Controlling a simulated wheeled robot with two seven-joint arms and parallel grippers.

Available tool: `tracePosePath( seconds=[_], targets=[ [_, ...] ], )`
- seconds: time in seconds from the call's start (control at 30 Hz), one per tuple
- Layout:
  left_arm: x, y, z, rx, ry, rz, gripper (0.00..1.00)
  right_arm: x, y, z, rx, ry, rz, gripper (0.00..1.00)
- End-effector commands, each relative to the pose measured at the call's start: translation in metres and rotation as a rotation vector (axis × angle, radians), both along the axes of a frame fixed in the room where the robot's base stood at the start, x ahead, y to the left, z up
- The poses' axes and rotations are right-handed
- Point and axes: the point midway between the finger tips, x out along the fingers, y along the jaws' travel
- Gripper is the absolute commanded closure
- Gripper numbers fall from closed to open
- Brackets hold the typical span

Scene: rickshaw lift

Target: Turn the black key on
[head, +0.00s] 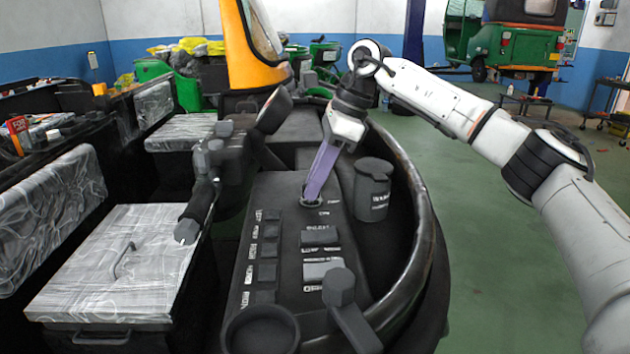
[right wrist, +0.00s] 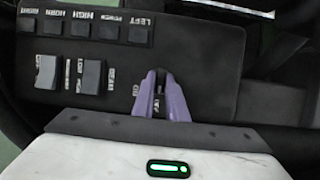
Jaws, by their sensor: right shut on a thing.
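My right gripper (head: 312,196) reaches down from the upper right in the head view, its purple fingers pointing at the black dashboard panel (head: 280,230). The fingertips are at a round key switch (head: 311,204) near the far end of the panel, beside small white lettering. In the right wrist view the fingers (right wrist: 160,74) are close together around a small dark piece (right wrist: 160,88), the black key. The key is mostly hidden by the fingers, so its angle cannot be told. My left gripper is not in view.
Several buttons (head: 268,250) and two rocker switches (head: 321,236) sit on the panel. A black cup-like canister (head: 372,190) stands right of the fingers. A curved black rim (head: 420,240) borders the panel. A handlebar grip (head: 198,205) is left. Green floor (head: 490,230) lies open at right.

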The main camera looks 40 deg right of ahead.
Motion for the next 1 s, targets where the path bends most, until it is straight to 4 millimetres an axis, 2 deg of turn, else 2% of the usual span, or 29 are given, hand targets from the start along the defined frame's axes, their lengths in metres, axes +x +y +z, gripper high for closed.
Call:
tracePosePath(
  seconds=[0.27, 1.0],
  targets=[
    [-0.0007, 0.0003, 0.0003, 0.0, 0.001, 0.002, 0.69, -0.0013, 0.0002, 0.0007, -0.001, -0.002, -0.133, 1.0],
    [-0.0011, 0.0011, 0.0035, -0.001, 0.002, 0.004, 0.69, -0.0031, 0.0052, 0.0016, 0.0, -0.004, -0.792, 1.0]
  ],
)
